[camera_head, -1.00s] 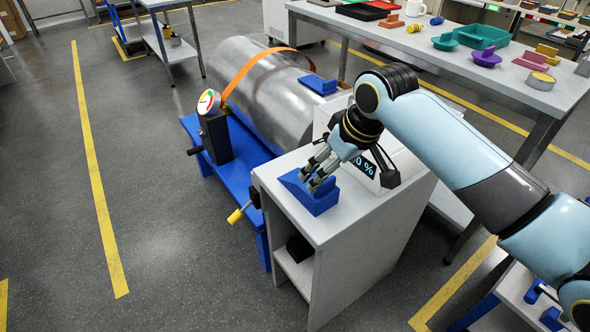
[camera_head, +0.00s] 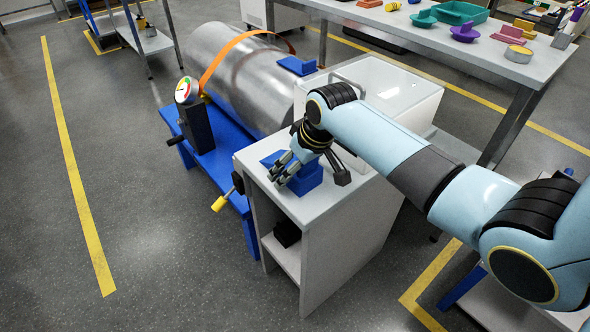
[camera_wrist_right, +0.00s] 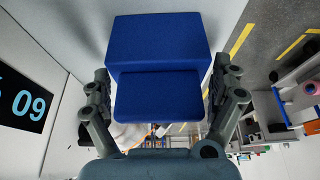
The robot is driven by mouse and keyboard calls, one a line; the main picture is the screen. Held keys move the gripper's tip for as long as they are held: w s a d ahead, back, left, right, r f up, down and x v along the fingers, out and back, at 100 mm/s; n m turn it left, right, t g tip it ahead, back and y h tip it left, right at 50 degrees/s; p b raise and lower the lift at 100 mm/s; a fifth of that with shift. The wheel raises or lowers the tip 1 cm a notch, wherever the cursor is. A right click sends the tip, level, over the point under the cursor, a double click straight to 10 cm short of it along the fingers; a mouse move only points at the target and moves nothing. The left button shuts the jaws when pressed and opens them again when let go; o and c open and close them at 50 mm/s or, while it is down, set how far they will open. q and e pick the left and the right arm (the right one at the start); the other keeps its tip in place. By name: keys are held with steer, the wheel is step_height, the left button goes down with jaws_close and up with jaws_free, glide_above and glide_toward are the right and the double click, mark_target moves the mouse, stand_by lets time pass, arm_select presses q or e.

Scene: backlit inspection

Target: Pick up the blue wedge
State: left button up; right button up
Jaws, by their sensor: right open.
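The blue wedge (camera_head: 308,183) sits on the light grey top of a small cabinet (camera_head: 345,205). My right gripper (camera_head: 281,178) is over it, pointing down, and its fingers hide part of it. In the right wrist view the wedge (camera_wrist_right: 158,42) shows as two blue faces between the spread fingers of my right gripper (camera_wrist_right: 160,88). The fingers are open, with a gap visible between them and the narrower face. My left gripper is not in view.
A white bin (camera_head: 395,88) stands behind my right arm. A metal drum (camera_head: 222,72) with an orange strap lies on a blue stand (camera_head: 218,142), beside a gauge (camera_head: 184,90). Another blue piece (camera_head: 297,65) is by the drum. A table (camera_head: 465,50) holds coloured parts.

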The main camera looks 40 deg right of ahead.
steer(key=shift+r, duration=0.1)
steer(key=c, duration=1.5)
